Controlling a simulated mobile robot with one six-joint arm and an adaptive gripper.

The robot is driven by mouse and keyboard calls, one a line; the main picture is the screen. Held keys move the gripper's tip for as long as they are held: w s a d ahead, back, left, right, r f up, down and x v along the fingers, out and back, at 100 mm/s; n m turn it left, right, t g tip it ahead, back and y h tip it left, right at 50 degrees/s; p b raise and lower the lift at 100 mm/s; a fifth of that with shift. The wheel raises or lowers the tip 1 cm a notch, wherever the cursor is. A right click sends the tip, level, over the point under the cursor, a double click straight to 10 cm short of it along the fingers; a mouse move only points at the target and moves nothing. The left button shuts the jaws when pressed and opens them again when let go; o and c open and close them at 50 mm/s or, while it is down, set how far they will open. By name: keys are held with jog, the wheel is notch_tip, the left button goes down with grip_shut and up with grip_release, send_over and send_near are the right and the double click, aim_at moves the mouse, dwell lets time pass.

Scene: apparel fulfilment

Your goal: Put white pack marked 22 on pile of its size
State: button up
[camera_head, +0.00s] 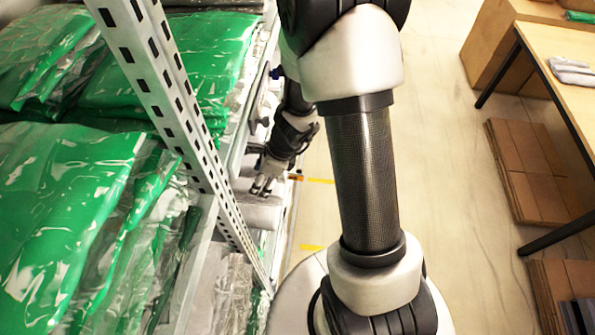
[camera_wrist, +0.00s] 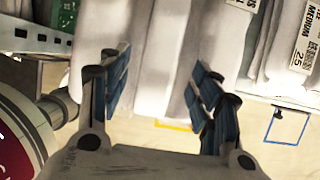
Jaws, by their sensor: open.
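White packs show in the wrist view, and no label with 22 is readable on them. One white pack (camera_wrist: 165,55) lies between and beyond the two blue-padded fingers of my gripper (camera_wrist: 160,66). The fingers stand apart, one on each side of it; I cannot tell whether they touch it. In the head view my gripper (camera_head: 263,186) is small and low at the rack, just above a pale pack (camera_head: 258,212). My own arm hides part of that area. I cannot tell which pile matches the size.
Other white packs (camera_wrist: 298,40) at the right of the wrist view carry labels, one reading MEDIUM 25. A perforated rack post (camera_head: 165,95) stands beside green packs (camera_head: 60,200). A table (camera_head: 560,60) and flat cartons (camera_head: 530,170) are at the right. Open floor (camera_head: 450,160) lies between.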

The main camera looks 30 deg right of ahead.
jog(key=p+v, duration=0.1)
jog(key=v, duration=0.4)
jog(key=shift+w+r+p, duration=0.1)
jog(key=shift+r+p, duration=0.05)
jog(key=shift+p, duration=0.25)
jog(key=s+d+b, duration=0.2)
jog(key=s+d, duration=0.5)
jog(key=d, duration=0.2)
jog(key=s+a+r+n, duration=0.1)
jog(key=a+r+n, duration=0.7)
jog(key=r+n, duration=0.45)
jog(key=s+a+r+n+t+h, duration=0.2)
jog(key=s+r+n+h, duration=0.1)
jog(key=s+r+n, duration=0.7)
jog(key=r+n, duration=0.1)
jog(key=n, duration=0.1)
jog(key=shift+n+h, duration=0.3)
jog(key=shift+n, duration=0.05)
jog(key=shift+a, duration=0.1)
